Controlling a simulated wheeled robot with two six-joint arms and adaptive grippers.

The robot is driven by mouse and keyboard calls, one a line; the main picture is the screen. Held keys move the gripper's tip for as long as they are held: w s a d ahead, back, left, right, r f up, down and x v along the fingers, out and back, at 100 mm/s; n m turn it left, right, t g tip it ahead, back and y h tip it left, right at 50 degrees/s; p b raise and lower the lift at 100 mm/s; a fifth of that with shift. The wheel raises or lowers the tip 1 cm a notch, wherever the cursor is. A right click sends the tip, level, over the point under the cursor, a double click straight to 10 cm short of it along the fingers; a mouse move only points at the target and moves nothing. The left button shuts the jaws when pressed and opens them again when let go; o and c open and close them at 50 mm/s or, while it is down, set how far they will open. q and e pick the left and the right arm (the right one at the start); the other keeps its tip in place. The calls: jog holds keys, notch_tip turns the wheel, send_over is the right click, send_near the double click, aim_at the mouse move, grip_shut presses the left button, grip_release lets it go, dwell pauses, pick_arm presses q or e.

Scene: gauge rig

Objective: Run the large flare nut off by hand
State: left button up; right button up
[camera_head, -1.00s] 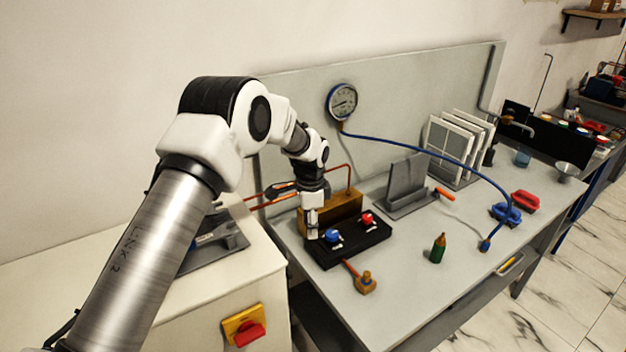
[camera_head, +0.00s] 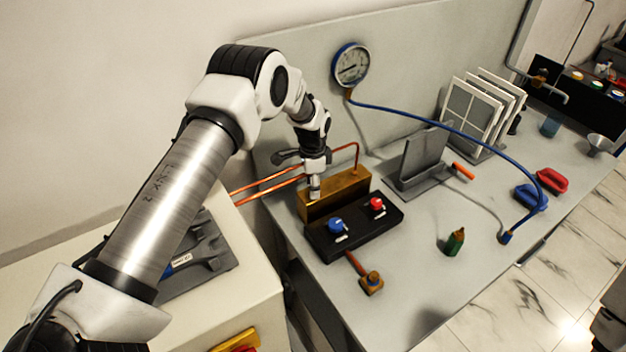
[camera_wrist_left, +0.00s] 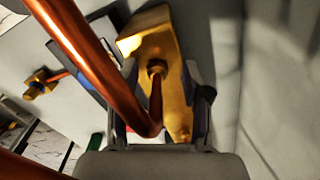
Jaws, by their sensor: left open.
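A brass block (camera_head: 345,190) stands behind the black valve base. In the left wrist view it (camera_wrist_left: 160,30) carries a brass nut (camera_wrist_left: 157,68) with a copper pipe (camera_wrist_left: 155,97) coming out of it; I take this as the large flare nut. My left gripper (camera_head: 314,190) points down at the block's left end. In the left wrist view its open fingers (camera_wrist_left: 162,115) stand either side of the bent copper pipe near the nut, apart from the nut. In the head view the gripper hides this nut. My right gripper is in neither view.
The black base (camera_head: 355,232) has a blue knob (camera_head: 335,224) and a red knob (camera_head: 376,203). A brass fitting (camera_head: 371,282) on copper pipe sits in front.

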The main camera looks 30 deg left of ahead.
pick_arm(q)
jog(key=shift+w+f, duration=0.2)
jog(key=shift+s+d+r, duration=0.15)
jog(key=shift+s+r, duration=0.1)
jog(key=shift+s, duration=0.05)
jog(key=shift+c, duration=0.4)
jog(key=shift+s+d+r, duration=0.1)
jog(key=shift+r, duration=0.05)
jog(key=c, duration=0.5)
grip_shut()
jog(key=shift+f, duration=0.25)
